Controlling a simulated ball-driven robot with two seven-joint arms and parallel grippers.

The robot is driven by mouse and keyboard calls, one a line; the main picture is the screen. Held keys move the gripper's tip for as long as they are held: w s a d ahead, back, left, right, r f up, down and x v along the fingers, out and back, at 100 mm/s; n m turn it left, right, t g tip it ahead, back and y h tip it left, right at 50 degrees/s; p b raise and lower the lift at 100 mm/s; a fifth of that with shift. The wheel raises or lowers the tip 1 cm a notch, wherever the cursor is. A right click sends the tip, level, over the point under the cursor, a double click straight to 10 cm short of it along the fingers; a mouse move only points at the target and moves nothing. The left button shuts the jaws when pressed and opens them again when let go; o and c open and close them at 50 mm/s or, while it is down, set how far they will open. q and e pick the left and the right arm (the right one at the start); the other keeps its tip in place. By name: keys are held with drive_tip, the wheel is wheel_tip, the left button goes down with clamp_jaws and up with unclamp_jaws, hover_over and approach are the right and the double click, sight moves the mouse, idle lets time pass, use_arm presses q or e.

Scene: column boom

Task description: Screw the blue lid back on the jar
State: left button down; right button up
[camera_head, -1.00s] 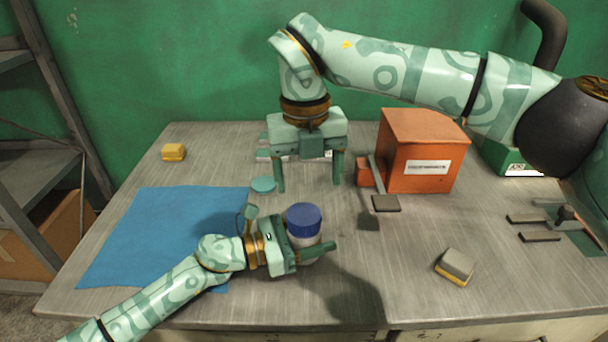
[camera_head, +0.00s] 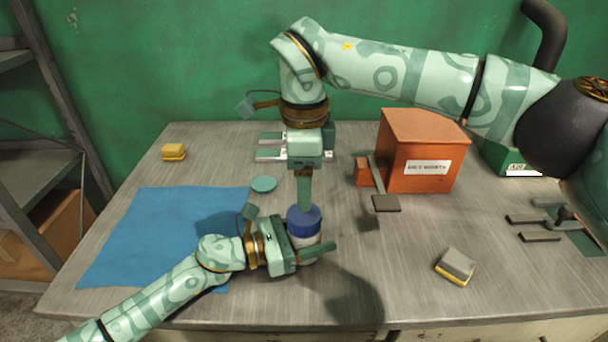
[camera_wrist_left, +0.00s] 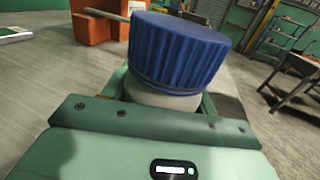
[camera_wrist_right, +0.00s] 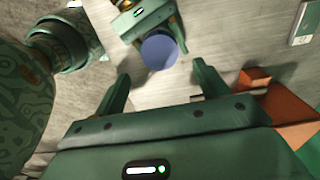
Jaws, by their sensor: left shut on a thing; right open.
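The white jar (camera_head: 304,240) stands on the workbench with the ribbed blue lid (camera_head: 304,221) on its top. In the left wrist view the blue lid (camera_wrist_left: 178,52) sits over the jar's neck; I cannot tell how far it is threaded. My left gripper (camera_head: 303,248) is shut around the jar's body, below the lid. My right gripper (camera_head: 304,207) points down above the lid, open and seen edge-on. In the right wrist view the lid (camera_wrist_right: 160,52) appears between its two spread fingertips, apparently below them and not gripped.
A blue cloth (camera_head: 150,235) lies left of the jar, with a teal disc (camera_head: 263,184) behind it. An orange box (camera_head: 420,155) with a crank and dark pad (camera_head: 386,203) stands back right. Sponges lie at far left (camera_head: 173,152) and front right (camera_head: 456,265).

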sight(304, 214)
drive_tip(key=shift+f, duration=4)
drive_tip(key=shift+c, duration=0.2)
drive_tip(key=c, duration=0.9)
drive_tip(key=m, duration=0.5)
drive_tip(key=shift+c, duration=0.2)
drive_tip(key=m, duration=0.6)
drive_tip(key=shift+m, duration=0.3)
drive_tip(key=o, duration=1.2)
drive_tip(key=shift+c, duration=0.2)
wheel_tip(304, 214, up, 12)
